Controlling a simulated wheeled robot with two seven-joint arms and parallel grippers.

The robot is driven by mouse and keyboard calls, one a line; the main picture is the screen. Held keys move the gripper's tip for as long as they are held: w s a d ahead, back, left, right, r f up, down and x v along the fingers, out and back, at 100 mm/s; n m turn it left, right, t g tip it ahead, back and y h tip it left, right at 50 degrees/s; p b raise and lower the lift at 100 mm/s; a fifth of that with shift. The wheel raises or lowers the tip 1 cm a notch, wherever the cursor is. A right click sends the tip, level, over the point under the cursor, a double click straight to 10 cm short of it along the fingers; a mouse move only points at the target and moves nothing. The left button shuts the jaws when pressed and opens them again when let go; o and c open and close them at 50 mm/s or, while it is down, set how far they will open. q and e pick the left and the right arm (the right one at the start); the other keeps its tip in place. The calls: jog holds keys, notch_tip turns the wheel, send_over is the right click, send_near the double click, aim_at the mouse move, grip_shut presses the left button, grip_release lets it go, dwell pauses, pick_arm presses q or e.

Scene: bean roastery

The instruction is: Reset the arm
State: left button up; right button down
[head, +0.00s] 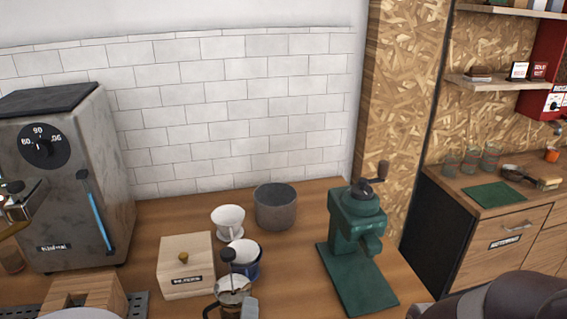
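The task names no object apart from the arm.
A wooden counter (300,258) holds a grey machine (85,150), a wooden box (187,270), a white dripper (228,220), a blue-white cup (250,262), a French press (232,292), a grey pot (275,207) and a green grinder (357,220). A cabinet (500,240) stands right.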

pick_arm(q)
jog(key=s+d+f+m+g+h, duration=0.45)
jog(key=s+f+m+g, duration=0.4)
jog(key=m, duration=0.65)
jog(key=w+a+g+y, duration=0.1)
jog(key=a+g, duration=0.1)
jog(key=a, duration=0.5)
jog(key=a+r+m+g+y, duration=0.1)
jog(key=a+g+y, duration=0.1)
jog(key=a, duration=0.5)
jog(key=shift+w+r+g, duration=0.3)
jog(key=shift+w+g, duration=0.1)
jog(key=shift+g, duration=0.35)
